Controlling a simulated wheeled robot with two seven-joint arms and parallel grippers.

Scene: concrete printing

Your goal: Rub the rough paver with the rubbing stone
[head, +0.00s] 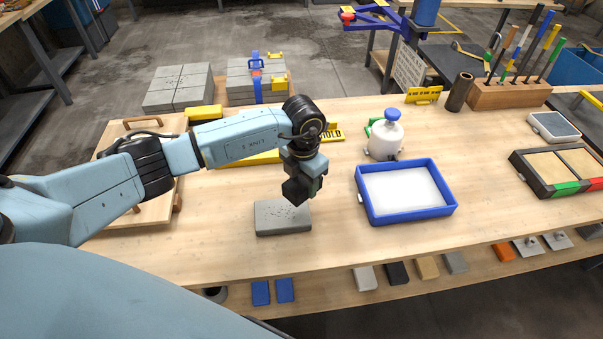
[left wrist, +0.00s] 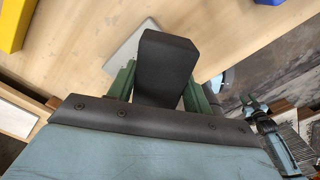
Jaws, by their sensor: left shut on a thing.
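The rough paver (head: 282,222) is a grey slab with dark specks on top, lying flat on the wooden table in front of me. My left gripper (head: 304,178) points down over its far right part and is shut on the rubbing stone (head: 295,192), a dark block. I cannot tell whether the stone touches the paver or hangs just above it. In the left wrist view the black stone (left wrist: 165,65) sits between the green fingers, and part of the grey paver (left wrist: 124,56) shows behind it.
A yellow mould (head: 250,157) lies beyond my arm. Several small blocks lie on the lower front shelf (head: 325,290). Table around the paver's front is clear.

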